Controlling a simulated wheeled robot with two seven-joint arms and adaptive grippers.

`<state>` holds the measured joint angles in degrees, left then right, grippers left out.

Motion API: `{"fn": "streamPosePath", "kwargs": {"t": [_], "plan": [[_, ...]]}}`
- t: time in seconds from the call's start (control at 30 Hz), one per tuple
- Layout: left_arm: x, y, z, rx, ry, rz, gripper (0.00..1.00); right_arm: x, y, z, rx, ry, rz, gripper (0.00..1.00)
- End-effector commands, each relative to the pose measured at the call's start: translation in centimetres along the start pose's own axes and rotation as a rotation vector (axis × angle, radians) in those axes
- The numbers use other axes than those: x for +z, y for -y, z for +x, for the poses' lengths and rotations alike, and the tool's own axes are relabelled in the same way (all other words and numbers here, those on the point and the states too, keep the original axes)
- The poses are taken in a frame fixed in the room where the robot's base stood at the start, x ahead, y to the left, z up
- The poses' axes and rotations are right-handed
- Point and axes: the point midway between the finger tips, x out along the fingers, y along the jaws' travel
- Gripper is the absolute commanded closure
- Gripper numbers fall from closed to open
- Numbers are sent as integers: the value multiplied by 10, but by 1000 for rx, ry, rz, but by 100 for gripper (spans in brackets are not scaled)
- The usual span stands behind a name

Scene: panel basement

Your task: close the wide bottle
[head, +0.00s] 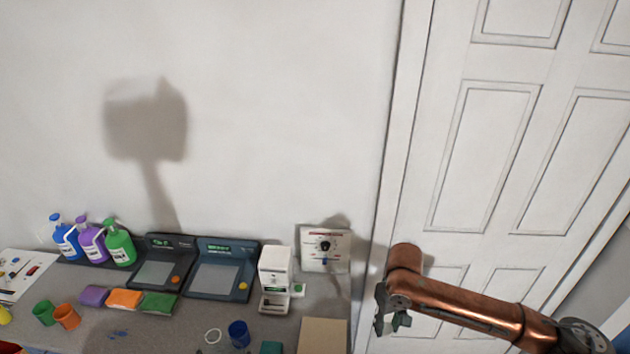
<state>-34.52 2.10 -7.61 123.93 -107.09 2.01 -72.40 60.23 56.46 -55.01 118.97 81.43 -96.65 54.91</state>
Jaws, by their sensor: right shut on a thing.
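My right gripper (392,322) hangs at the right of the counter, in front of the door frame. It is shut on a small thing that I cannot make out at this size. I cannot tell for certain which thing is the wide bottle. A blue round container (238,333) stands near the front of the counter, to the left of the gripper and well apart from it. My left gripper is not in view.
Blue (66,240), purple (92,245) and green (118,246) pump bottles stand at the back left. Two dark consoles (222,272), a white machine (275,275) and a wall panel (325,248) follow. Folded cloths (125,299), cups (66,316) and a tan board (322,336) take up space.

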Motion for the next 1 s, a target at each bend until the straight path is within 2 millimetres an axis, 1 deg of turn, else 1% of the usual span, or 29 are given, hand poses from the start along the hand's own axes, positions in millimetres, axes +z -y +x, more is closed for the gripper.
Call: {"fn": "streamPosePath", "kwargs": {"t": [0.03,0.1,0.2,0.3,0.87,1.0], "plan": [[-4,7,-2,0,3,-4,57,1,-4,0,1,-1,65,81],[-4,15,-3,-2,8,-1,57,3,-7,-6,2,-2,147,81],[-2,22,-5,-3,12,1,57,5,-10,-12,4,-2,228,81],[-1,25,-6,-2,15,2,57,6,-12,-16,4,-4,272,81],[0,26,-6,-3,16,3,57,6,-12,-17,5,-3,286,81],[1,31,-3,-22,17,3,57,7,-12,-17,5,-3,286,81]]}}
